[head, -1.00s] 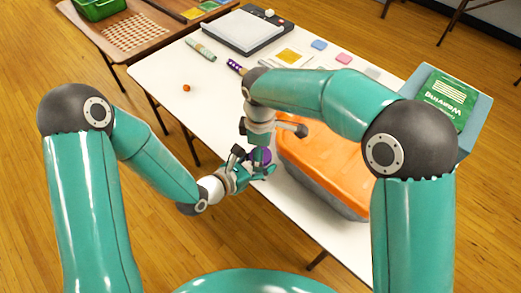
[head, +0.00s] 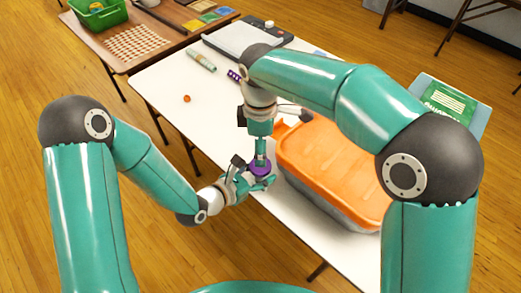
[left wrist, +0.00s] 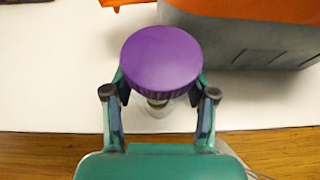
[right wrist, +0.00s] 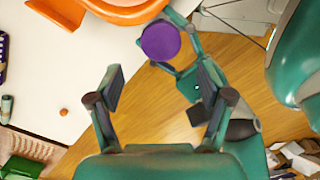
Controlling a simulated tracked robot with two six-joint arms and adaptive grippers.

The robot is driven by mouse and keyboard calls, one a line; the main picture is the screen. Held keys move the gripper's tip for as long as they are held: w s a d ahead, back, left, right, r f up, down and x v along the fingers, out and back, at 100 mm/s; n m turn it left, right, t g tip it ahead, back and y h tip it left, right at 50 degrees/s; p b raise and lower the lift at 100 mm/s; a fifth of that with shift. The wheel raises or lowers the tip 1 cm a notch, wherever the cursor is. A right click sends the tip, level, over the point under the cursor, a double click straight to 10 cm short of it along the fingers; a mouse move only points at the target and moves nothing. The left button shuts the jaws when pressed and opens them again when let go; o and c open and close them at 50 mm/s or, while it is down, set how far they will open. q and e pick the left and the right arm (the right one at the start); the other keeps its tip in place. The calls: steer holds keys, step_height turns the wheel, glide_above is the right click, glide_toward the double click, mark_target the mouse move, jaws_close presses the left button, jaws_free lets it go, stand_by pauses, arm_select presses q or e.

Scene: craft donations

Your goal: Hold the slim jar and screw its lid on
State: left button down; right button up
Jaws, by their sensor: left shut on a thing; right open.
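The slim jar (left wrist: 158,108) stands in my left gripper (left wrist: 160,93), which is shut on it; the gripper also shows in the head view (head: 243,183). Only a little of the jar's clear upper part shows below the lid. The purple lid (left wrist: 161,58) sits on top of the jar and looks about level; it also shows in the head view (head: 261,168) and the right wrist view (right wrist: 160,41). I cannot tell how tight it is. My right gripper (right wrist: 160,82) is open and empty, above and apart from the lid.
A grey bin with an orange lid (head: 335,165) stands close to the right of the jar. A small orange ball (head: 187,99) and a patterned roll (head: 201,61) lie on the white table (head: 165,90). The jar is near the table's front edge.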

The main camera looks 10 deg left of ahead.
mark_target(261, 175)
steer(key=shift+r, duration=0.35)
steer(key=shift+f, duration=0.1)
steer(key=shift+f, duration=3.95)
steer(key=c, duration=1.2)
steer(key=m, duration=0.2)
steer(key=shift+m, duration=0.4)
